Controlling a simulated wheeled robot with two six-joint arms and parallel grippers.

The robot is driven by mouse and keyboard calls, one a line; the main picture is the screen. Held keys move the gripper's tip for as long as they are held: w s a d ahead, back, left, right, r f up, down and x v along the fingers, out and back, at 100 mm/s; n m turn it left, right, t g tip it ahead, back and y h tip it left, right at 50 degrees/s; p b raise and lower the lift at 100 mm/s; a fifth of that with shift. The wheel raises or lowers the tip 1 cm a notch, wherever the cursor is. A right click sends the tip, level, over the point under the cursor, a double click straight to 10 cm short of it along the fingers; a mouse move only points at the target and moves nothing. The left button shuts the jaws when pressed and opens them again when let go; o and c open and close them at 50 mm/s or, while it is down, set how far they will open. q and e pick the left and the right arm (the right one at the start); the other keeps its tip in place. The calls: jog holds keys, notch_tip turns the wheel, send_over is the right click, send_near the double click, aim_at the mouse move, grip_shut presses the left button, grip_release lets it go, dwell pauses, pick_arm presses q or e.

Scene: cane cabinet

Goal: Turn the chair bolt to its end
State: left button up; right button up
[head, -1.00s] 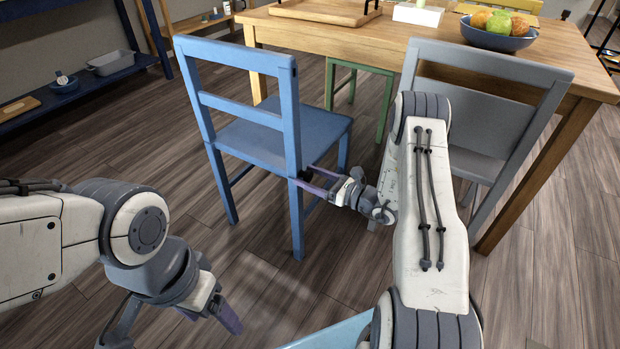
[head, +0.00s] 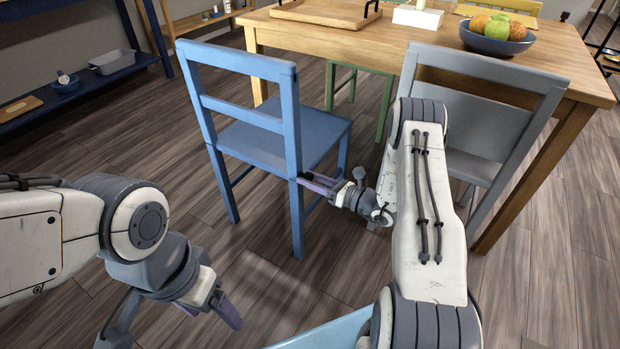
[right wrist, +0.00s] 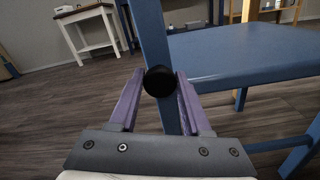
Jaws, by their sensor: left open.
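The blue chair (head: 262,135) stands on the floor in the middle of the head view, its back toward me. The chair bolt (right wrist: 160,81) shows in the right wrist view as a round black head in front of a blue chair leg. My right gripper (head: 308,182) is at the chair's rear leg, just below seat height. In the right wrist view its two purple fingers (right wrist: 160,76) lie on either side of the bolt head and appear shut on it. The bolt's shaft is hidden. My left gripper (head: 172,324) is open and empty, low at the left, away from the chair.
A grey chair (head: 485,75) stands right of the blue one, at the wooden table (head: 400,33). The table holds a fruit bowl (head: 497,40) and a tray (head: 325,12). A dark blue shelf (head: 80,90) is at the far left. Floor left of the blue chair is clear.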

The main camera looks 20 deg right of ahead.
jog(key=o, duration=0.3)
jog(key=shift+s+d, duration=0.1)
jog(key=p+v, duration=0.2)
jog(key=v, duration=0.8)
jog(key=shift+p, duration=0.4)
jog(key=shift+s, duration=0.1)
